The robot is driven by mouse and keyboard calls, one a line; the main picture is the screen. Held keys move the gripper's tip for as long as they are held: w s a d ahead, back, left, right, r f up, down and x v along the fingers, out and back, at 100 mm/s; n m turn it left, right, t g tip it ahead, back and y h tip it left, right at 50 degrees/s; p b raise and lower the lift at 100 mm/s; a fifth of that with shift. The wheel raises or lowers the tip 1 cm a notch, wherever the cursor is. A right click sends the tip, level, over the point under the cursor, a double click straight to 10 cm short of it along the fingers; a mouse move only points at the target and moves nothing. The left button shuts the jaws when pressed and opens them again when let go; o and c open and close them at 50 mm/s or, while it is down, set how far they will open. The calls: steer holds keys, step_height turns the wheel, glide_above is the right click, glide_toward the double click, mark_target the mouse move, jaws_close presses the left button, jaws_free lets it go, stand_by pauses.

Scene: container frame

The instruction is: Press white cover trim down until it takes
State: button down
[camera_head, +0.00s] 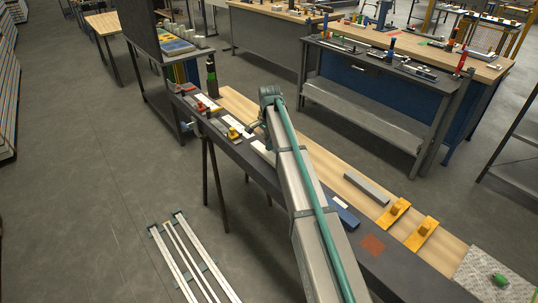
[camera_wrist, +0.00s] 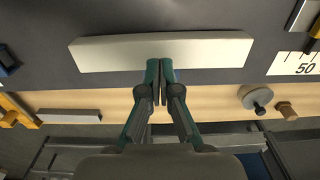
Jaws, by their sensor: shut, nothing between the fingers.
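A long white trim (camera_wrist: 130,52) lies across the upper middle of the wrist view on a dark surface. My gripper (camera_wrist: 159,75) is shut and empty, its teal fingers pointing at the middle of the trim. The fingertips overlap the trim's lower edge in the picture; I cannot tell whether they touch it. In the head view a white strip, probably the same trim (camera_head: 263,151), shows on the dark bench beside my arm, partly hidden by it. My gripper is mostly hidden there behind my wrist. Whether the trim sits flush or raised is unclear.
In the wrist view a grey knob (camera_wrist: 256,98) and a brown hex piece (camera_wrist: 287,110) lie to the right, near a plate marked 50 (camera_wrist: 294,64). A grey bar (camera_wrist: 69,115) and yellow piece (camera_wrist: 14,110) are left. In the head view yellow blocks (camera_head: 393,213) lie on the wooden strip.

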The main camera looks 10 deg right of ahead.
steer(key=shift+r+p, duration=0.95)
steer(key=shift+r, duration=1.15)
